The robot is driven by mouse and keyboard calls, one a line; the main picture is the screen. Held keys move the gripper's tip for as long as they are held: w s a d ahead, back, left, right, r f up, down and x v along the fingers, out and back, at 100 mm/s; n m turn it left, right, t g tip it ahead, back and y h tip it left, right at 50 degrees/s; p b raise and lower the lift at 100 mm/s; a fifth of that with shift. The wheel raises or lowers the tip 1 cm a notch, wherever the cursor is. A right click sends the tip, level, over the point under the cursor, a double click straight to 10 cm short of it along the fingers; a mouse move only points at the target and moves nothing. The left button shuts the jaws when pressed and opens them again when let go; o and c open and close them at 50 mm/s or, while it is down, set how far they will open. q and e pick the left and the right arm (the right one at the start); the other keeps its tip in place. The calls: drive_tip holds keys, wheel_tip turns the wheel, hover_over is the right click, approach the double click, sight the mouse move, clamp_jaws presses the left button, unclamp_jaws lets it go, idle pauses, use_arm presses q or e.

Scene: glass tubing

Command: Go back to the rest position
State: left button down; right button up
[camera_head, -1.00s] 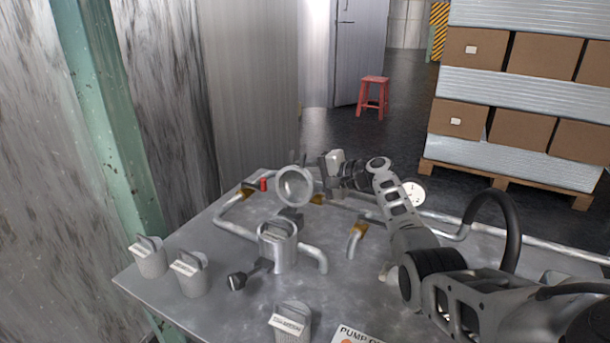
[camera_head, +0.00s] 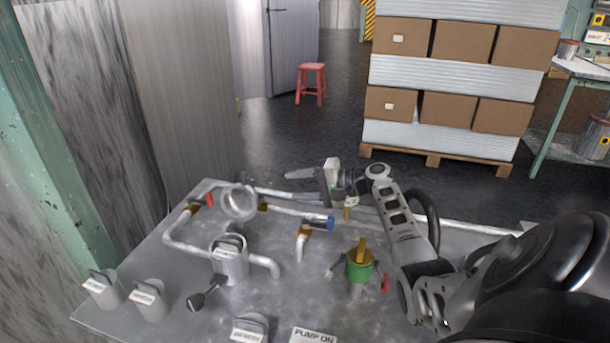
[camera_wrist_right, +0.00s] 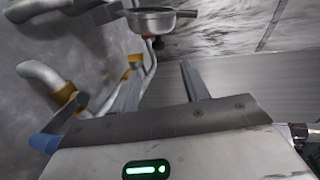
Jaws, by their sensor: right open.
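My right arm comes in from the right in the head view. Its gripper (camera_head: 305,174) is above the far edge of the grey metal table (camera_head: 205,303), with its fingers pointing left. In the right wrist view the two fingers (camera_wrist_right: 162,88) stand apart with nothing between them. The gripper looks clear of the pipes and of the round glass-fronted ring (camera_head: 238,203) to its left. My left gripper is not in view.
Beyond are a red stool (camera_head: 311,83), open dark floor and stacked boxes (camera_head: 447,107) on a pallet.

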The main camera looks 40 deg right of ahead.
drive_tip(key=shift+s+d+r, duration=0.15)
drive_tip(key=shift+s+d, duration=0.15)
drive_tip(key=shift+s, duration=0.25)
